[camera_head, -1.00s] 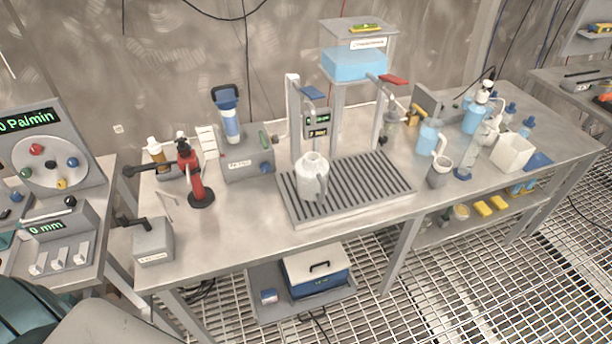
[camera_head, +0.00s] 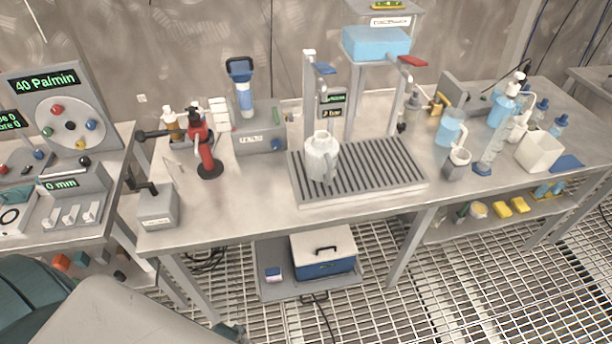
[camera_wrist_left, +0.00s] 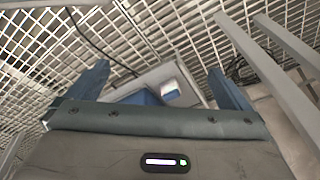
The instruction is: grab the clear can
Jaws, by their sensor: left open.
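A pale, translucent can with a handle (camera_head: 322,158) stands upright on the slatted drip tray (camera_head: 405,178) at the middle of the steel bench. It looks like the clear can. My left gripper (camera_wrist_left: 160,82) is open and empty in the left wrist view, its two blue fingers spread apart. Behind them are the grated floor and the low shelf with a blue and white box. The can is not in the left wrist view. In the head view my left arm comes in at the lower left, below the bench and well apart from the can. My right gripper is not in view.
A metal post with a tap stands behind the can, near a blue tank (camera_head: 376,44). A red hand pump (camera_head: 206,155) and grey crank box (camera_head: 158,207) stand left. Bottles and a white bin (camera_head: 540,151) crowd the right. The bench front is mostly clear.

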